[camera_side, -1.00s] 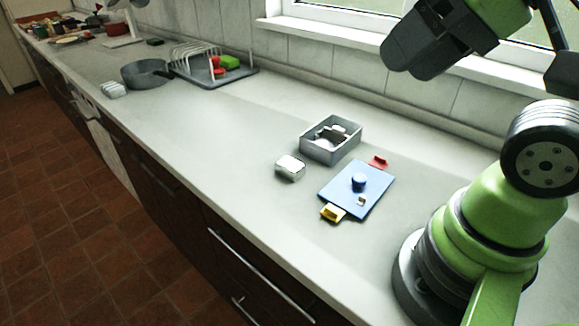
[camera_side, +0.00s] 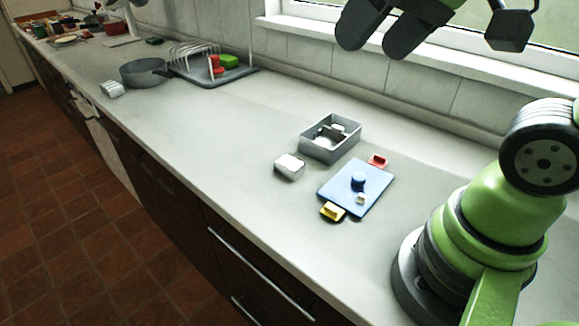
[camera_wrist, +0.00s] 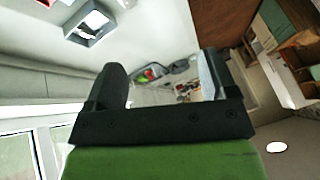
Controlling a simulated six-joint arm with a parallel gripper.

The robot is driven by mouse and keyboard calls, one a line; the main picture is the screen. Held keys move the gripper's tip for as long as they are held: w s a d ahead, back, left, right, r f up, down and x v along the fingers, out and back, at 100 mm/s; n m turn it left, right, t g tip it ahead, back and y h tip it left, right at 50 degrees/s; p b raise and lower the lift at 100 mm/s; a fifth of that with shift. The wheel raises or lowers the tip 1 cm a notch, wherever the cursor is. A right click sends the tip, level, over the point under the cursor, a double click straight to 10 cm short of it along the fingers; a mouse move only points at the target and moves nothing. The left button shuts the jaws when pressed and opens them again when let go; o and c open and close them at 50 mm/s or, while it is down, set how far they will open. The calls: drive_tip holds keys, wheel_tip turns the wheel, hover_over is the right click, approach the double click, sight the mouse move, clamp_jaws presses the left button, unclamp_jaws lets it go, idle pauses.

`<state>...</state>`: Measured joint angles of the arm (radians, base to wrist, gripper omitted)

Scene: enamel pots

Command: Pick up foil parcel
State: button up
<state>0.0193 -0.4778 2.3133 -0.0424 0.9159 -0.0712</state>
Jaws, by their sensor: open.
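A small silvery white block (camera_side: 289,166), which looks like the foil parcel, sits on the worktop left of a blue board and in front of a grey box. Another silvery piece (camera_side: 111,89) lies much farther along the counter by the pot. My gripper (camera_side: 377,42) is high above the worktop near the window, well away from the block. Its two dark fingers are apart with nothing between them. The wrist view shows my gripper (camera_wrist: 162,88) open, looking along the counter; I cannot clearly make out the block there.
The grey open box (camera_side: 331,139) holds some pieces. The blue board (camera_side: 355,187) carries a blue knob, with a red piece (camera_side: 377,161) and a yellow piece (camera_side: 332,211) at its edges. A grey pot (camera_side: 146,73) and a rack (camera_side: 200,60) stand farther off. The counter between is clear.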

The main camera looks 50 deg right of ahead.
drive_tip(key=w+d+f+n+g, duration=0.1)
drive_tip(key=w+d+f+g, duration=0.15)
drive_tip(key=w, duration=0.65)
drive_tip(key=n+g+h, duration=0.2)
drive_tip(key=n+g, duration=0.1)
drive_tip(key=g, duration=0.1)
hover_over(285, 159)
drive_tip(key=shift+t, duration=0.25)
drive_tip(key=f, duration=2.3)
drive_tip(key=shift+d+f, duration=0.25)
drive_tip(key=shift+f, duration=0.15)
drive_tip(key=f, duration=0.5)
drive_tip(key=shift+a+f, duration=0.35)
drive_tip(key=shift+c, duration=0.4)
drive_tip(key=c, duration=0.9)
